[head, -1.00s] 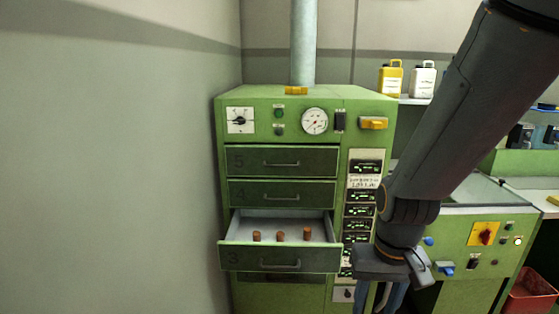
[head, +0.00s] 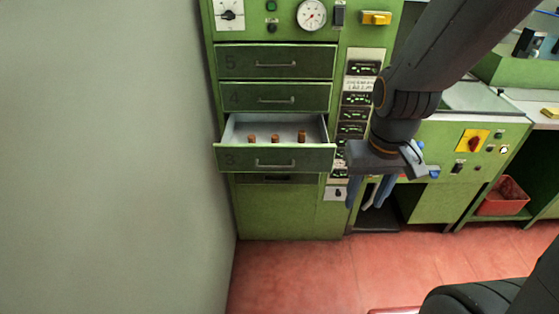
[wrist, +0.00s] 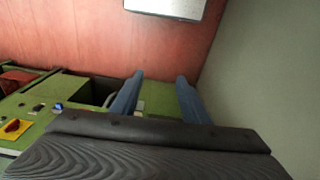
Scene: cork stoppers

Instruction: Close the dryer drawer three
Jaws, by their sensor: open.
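Drawer three (head: 240,159) of the green dryer cabinet (head: 290,215) is pulled out in the head view. It has a green front marked 3, a bar handle (head: 275,165) and a pale inside. Three brown corks (head: 276,139) stand in it. My gripper (head: 370,196) hangs to the right of the drawer, pointing down, apart from the handle. Its blue fingers are spread and nothing shows between them.
Drawers five (head: 240,62) and four (head: 240,98) above are shut. A grey wall (head: 100,150) stands close on the left. A green bench with a red knob (head: 473,141) and a red bin (head: 503,196) are at the right. Red floor (head: 300,280) in front is clear.

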